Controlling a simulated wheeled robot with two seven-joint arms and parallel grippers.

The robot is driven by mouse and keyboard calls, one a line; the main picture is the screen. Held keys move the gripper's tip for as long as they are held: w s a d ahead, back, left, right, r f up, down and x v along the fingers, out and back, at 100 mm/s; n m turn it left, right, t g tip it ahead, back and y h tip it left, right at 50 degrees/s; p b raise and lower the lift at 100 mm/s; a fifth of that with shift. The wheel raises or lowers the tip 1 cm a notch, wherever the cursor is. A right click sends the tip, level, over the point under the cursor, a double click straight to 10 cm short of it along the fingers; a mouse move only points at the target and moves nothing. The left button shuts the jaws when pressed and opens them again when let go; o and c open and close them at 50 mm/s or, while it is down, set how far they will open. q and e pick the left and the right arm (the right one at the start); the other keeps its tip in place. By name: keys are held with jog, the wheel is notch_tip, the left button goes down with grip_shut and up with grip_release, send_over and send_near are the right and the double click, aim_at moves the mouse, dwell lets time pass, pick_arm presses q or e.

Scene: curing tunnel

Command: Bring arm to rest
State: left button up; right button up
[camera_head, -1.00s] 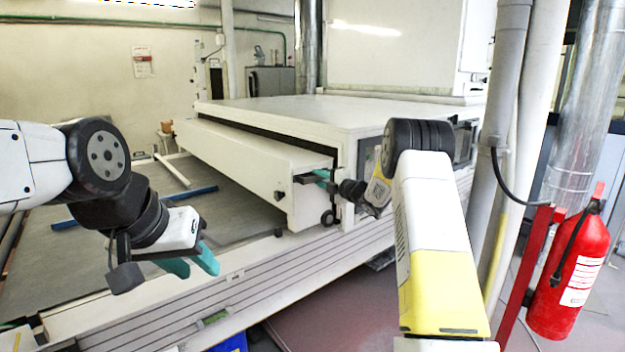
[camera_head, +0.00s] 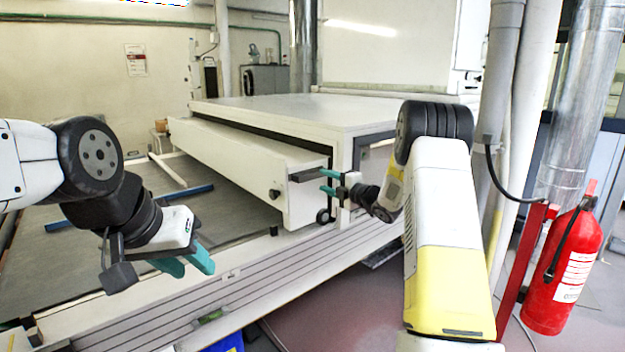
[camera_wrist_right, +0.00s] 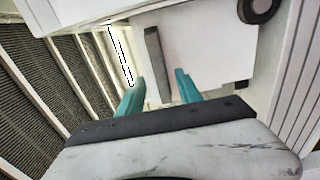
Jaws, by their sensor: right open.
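My right gripper (camera_head: 324,181) is open and empty beside the dark grey bar handle (camera_head: 308,174) at the right end of the white hood's long front panel (camera_head: 245,165). In the right wrist view, the bar (camera_wrist_right: 157,65) lies ahead of and between the two teal fingertips (camera_wrist_right: 160,80). I cannot tell whether a finger touches it. My right arm (camera_head: 445,220) reaches forward, bent at the elbow. My left gripper (camera_head: 192,268) hangs at the left above the bed's front edge, with its two teal fingers apart and nothing between them.
Pipes (camera_head: 497,130) and a red fire extinguisher (camera_head: 563,270) stand close to the right of my right arm. Open reddish floor (camera_head: 330,315) lies in front of the bed.

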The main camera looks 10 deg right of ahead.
jog(key=shift+s+d, duration=0.4)
jog(key=shift+s, duration=0.2)
jog(key=s+d+r+m+h, duration=0.2)
jog(key=r+m+h, duration=0.1)
jog(key=r+m, duration=0.15)
jog(key=s+d+r+m+h, duration=0.2)
jog(key=r+m, duration=0.1)
jog(key=r, duration=0.2)
jog(key=s+d+r+m+g+h, duration=0.1)
jog(key=s+r+m+h, duration=0.15)
jog(key=s, duration=0.25)
jog(key=s+d+r+m+h, duration=0.1)
jog(key=s+m+h, duration=0.1)
jog(key=s+m, duration=0.25)
jog(key=s+a+f+m+g, duration=0.2)
jog(key=s+m, duration=0.1)
jog(key=s, duration=0.8)
jog(key=s+a+f+m+g+y, duration=0.1)
jog(key=s+a+f+m+g, duration=0.2)
jog(key=s, duration=0.8)
jog(key=s+a+f+m+g, duration=0.2)
jog(key=s+m, duration=0.1)
jog(key=s, duration=0.9)
jog(key=shift+a+f+m+g+y, duration=0.25)
jog(key=shift+f+m+g+y, duration=0.1)
jog(key=shift+g, duration=0.05)
